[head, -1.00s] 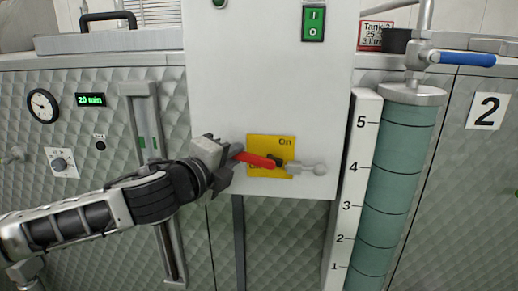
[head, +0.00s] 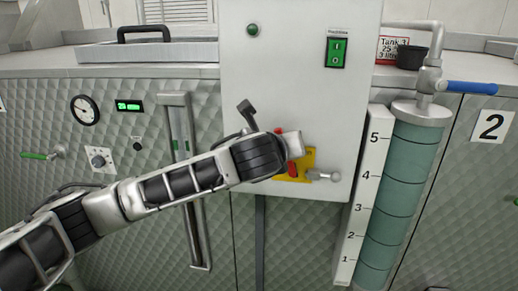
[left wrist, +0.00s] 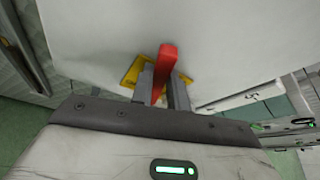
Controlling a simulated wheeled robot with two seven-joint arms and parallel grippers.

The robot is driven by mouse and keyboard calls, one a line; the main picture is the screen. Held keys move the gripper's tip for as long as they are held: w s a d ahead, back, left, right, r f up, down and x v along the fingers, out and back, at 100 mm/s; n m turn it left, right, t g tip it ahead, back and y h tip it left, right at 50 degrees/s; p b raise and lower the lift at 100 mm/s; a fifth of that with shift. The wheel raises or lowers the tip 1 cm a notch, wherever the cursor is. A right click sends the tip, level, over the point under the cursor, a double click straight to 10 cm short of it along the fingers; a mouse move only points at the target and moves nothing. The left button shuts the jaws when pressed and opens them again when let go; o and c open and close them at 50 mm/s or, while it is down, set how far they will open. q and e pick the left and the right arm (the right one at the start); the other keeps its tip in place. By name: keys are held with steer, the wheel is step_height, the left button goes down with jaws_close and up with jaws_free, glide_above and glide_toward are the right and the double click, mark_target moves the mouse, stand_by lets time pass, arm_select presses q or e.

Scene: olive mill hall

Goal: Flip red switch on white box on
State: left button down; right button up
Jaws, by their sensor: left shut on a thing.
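The white box (head: 295,80) hangs in the middle of the head view. A yellow plate (head: 308,160) sits low on its front, partly covered by my left gripper (head: 294,146). My right gripper is not in view.
A grey ball-ended fitting (head: 325,176) sticks out right of the plate. A green rocker switch (head: 336,53) and a round green button (head: 253,30) are higher on the box. A graduated green cylinder (head: 409,165) with a blue-handled valve (head: 470,87) stands close on the right.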

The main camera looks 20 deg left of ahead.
arm_select(q)
steer(key=shift+w+d+r+m+y, duration=0.1)
steer(key=shift+d+r+m+y, duration=0.1)
steer(key=shift+d+m+y, duration=0.4)
steer(key=shift+w+d+r+m+y, duration=0.15)
steer(key=shift+d+m+y, duration=0.15)
steer(key=shift+d+m, duration=0.45)
steer(key=c, duration=1.4)
jaws_free()
steer(key=shift+f, duration=0.1)
steer(key=shift+o, duration=0.2)
